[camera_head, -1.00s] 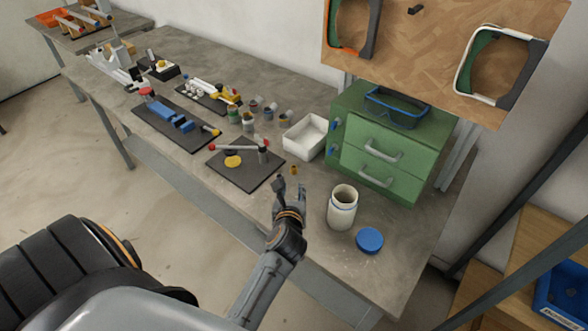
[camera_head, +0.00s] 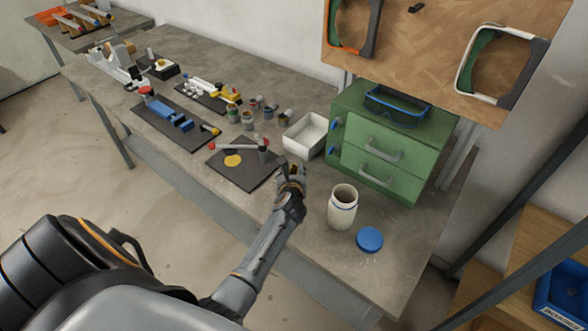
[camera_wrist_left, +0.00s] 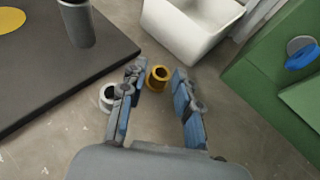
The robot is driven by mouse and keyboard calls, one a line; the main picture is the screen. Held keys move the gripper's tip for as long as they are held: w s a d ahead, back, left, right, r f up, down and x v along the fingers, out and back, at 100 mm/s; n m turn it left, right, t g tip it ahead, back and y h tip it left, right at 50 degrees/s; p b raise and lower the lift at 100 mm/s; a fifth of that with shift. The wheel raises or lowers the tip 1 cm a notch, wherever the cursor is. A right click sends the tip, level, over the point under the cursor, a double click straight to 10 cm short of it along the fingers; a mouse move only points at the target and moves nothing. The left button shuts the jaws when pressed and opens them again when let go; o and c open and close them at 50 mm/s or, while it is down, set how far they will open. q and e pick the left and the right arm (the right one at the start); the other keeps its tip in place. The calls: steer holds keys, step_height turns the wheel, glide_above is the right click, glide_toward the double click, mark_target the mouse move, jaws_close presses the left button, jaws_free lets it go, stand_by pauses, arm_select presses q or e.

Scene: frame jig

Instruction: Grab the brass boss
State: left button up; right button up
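The brass boss (camera_wrist_left: 158,78) is a small gold-coloured flanged ring standing on the bench, seen in the left wrist view. My left gripper (camera_wrist_left: 157,85) is open, with its two fingertips on either side of the boss and a visible gap to each; it holds nothing. A pale grey ring-shaped piece (camera_wrist_left: 107,96) sits beside the left finger, partly hidden by it. In the head view, my left gripper (camera_head: 291,172) is over the bench between the dark plate and the white jar, and it mostly hides the boss. My right gripper is not in view.
A white bin (camera_head: 305,135) and a green drawer cabinet (camera_head: 385,150) stand just beyond the gripper. A dark plate (camera_head: 240,172) with an upright grey post (camera_wrist_left: 76,22) lies to the left. A white jar (camera_head: 342,207) and blue lid (camera_head: 369,240) stand to the right.

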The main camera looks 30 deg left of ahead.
arm_select(q)
steer(key=shift+r, duration=0.1)
steer(key=shift+c, duration=0.2)
jaws_close()
